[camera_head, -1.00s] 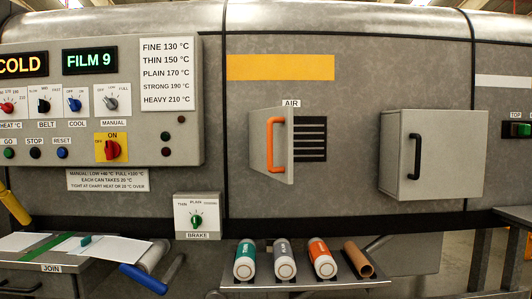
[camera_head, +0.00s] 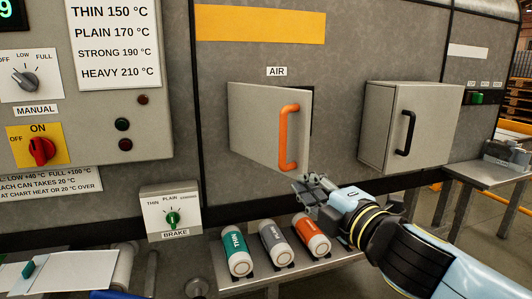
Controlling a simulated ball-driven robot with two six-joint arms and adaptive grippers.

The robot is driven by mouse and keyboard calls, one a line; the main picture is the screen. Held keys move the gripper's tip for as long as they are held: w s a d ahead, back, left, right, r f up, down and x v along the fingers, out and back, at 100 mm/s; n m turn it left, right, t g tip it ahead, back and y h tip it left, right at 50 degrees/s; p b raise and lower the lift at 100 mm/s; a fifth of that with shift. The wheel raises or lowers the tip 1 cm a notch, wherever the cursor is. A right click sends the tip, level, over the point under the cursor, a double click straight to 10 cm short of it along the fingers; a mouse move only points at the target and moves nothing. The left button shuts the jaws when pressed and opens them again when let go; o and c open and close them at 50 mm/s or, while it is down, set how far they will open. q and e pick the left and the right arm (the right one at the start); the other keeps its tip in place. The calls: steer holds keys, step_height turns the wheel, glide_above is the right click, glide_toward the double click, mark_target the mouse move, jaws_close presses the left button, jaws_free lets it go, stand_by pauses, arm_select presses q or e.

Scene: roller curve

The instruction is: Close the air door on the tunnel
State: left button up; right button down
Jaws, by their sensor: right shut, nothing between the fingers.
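The air door (camera_head: 258,125) is a grey panel under the AIR label on the tunnel wall, with an upright orange handle (camera_head: 289,137) near its right edge. It stands ajar: its lower edge slants out from the wall, and only a dark sliver of the vent (camera_head: 311,103) shows at its right edge. The rest of the vent is hidden behind the panel. My right gripper (camera_head: 309,186) is shut and empty, just below and right of the handle, near the door's lower right corner. I cannot tell whether it touches the door. My left gripper is not in view.
A grey box with a black handle (camera_head: 407,132) juts out at right. Below my gripper, a shelf (camera_head: 335,262) holds several cans, including a green can (camera_head: 236,250) and an orange can (camera_head: 311,235). The control panel (camera_head: 150,148) and brake box (camera_head: 158,201) are at left.

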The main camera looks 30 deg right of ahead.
mark_target(299, 162)
steer(key=w+p, duration=0.1)
steer(key=w, duration=0.2)
steer(key=w+d+p, duration=0.1)
steer(key=w, duration=0.2)
steer(key=w+p, duration=0.2)
steer(key=w, duration=0.1)
steer(key=shift+d+r, duration=0.15)
steer(key=shift+d, duration=0.05)
steer(key=d, duration=0.2)
steer(key=d+b, duration=0.1)
steer(key=shift+w+d+f, duration=0.1)
steer(key=shift+w+f, duration=0.15)
steer(key=shift+w, duration=0.15)
steer(key=shift+d, duration=0.4)
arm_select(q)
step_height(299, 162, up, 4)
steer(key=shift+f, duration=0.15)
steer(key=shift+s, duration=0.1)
arm_select(e)
steer(key=shift+d, duration=0.1)
